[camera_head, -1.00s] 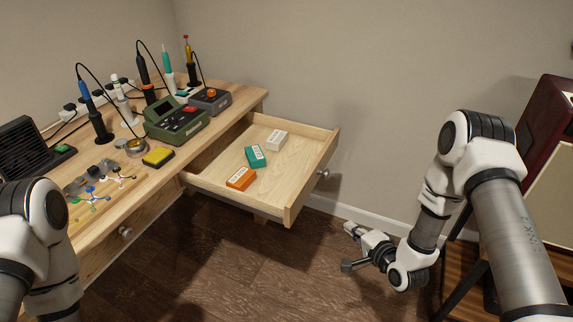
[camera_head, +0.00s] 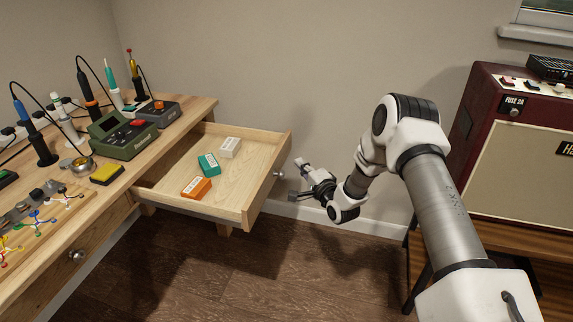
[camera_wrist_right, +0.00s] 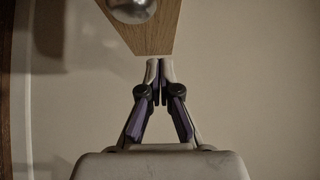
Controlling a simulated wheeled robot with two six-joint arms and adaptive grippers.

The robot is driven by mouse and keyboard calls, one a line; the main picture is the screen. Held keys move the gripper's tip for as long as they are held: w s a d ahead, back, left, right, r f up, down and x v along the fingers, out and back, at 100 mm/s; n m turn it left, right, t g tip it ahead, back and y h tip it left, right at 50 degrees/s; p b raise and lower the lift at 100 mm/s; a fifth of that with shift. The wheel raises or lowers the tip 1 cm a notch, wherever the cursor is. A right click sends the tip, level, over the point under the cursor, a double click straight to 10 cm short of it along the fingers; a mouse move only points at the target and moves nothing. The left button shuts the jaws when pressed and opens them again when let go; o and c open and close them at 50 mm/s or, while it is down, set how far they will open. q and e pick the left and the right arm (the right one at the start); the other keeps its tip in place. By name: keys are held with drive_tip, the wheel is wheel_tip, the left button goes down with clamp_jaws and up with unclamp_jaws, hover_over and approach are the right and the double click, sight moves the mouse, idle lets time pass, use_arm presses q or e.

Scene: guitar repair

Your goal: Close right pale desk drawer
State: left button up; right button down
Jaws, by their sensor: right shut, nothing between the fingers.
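The right pale desk drawer (camera_head: 215,208) is pulled far out from the desk. Its round metal knob (camera_head: 278,173) is on the front panel, and orange, teal and white boxes lie inside. My right gripper (camera_head: 294,179) is in front of the drawer front, a little right of the knob. In the right wrist view its fingertips (camera_wrist_right: 160,62) are together and empty, just short of the end of the drawer front (camera_wrist_right: 150,38). The knob (camera_wrist_right: 131,8) shows at the top edge there. I cannot tell whether the fingertips touch the panel. My left gripper is not in view.
The desk (camera_head: 120,193) holds soldering tools, a green station (camera_head: 122,135) and a yellow sponge (camera_head: 107,174). A second drawer with a knob (camera_head: 77,255) is shut at the lower left. A red amplifier (camera_head: 485,130) stands at the right. The floor below the open drawer is clear.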

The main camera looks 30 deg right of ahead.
sight(281, 156)
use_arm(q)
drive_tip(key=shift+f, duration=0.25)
use_arm(e)
drive_tip(key=shift+w+a, duration=0.65)
drive_tip(key=shift+w, duration=0.35)
drive_tip(key=shift+w+a, duration=0.65)
drive_tip(key=shift+w, duration=0.3)
drive_tip(key=shift+a, duration=0.1)
